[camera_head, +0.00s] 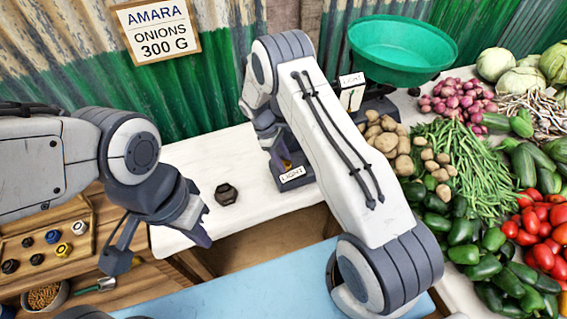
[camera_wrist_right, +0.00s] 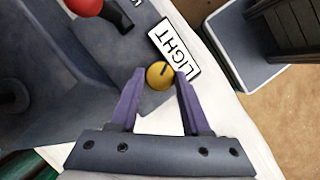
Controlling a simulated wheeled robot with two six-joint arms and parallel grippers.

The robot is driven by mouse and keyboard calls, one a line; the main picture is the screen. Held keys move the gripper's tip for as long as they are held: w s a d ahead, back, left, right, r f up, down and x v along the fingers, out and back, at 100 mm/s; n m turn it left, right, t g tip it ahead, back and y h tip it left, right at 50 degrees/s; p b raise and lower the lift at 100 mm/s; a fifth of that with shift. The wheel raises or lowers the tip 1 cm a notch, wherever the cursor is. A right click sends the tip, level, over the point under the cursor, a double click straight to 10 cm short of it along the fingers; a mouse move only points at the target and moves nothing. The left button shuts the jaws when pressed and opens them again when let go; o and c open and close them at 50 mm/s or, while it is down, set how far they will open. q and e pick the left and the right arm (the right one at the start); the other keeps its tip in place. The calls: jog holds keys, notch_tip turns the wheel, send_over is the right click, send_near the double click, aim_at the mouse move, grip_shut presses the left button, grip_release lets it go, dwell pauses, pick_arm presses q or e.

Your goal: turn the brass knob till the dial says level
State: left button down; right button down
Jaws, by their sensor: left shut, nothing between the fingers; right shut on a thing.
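The small round brass knob (camera_wrist_right: 159,75) has a dark slot and sits between the fingertips of my right gripper (camera_wrist_right: 158,90) in the right wrist view. That gripper is shut on it. A white plate reading LIGHT (camera_wrist_right: 175,48) is beside the knob; it also shows in the head view (camera_head: 292,175). Another small sign reading LIGHT (camera_head: 352,81) stands under the green pan (camera_head: 402,45). In the head view my right arm hides most of the balance.
A dark hexagonal weight (camera_head: 226,194) lies on the white counter (camera_head: 265,205). A wooden rack (camera_head: 75,215) with small weights is at left, a scoop (camera_head: 95,285) below it. Vegetables fill the right side. A red-tipped part (camera_wrist_right: 88,7) is near the knob.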

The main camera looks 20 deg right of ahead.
jog(key=shift+w+m+b, duration=0.1)
jog(key=shift+m+b, duration=0.2)
jog(key=shift+m, duration=0.3)
jog(key=shift+c, duration=1.9)
grip_release()
jog(key=b+v, duration=0.2)
jog(key=v, duration=0.8)
jog(key=shift+w+r, duration=0.15)
jog(key=shift+r, duration=0.1)
jog(key=shift+d, duration=0.1)
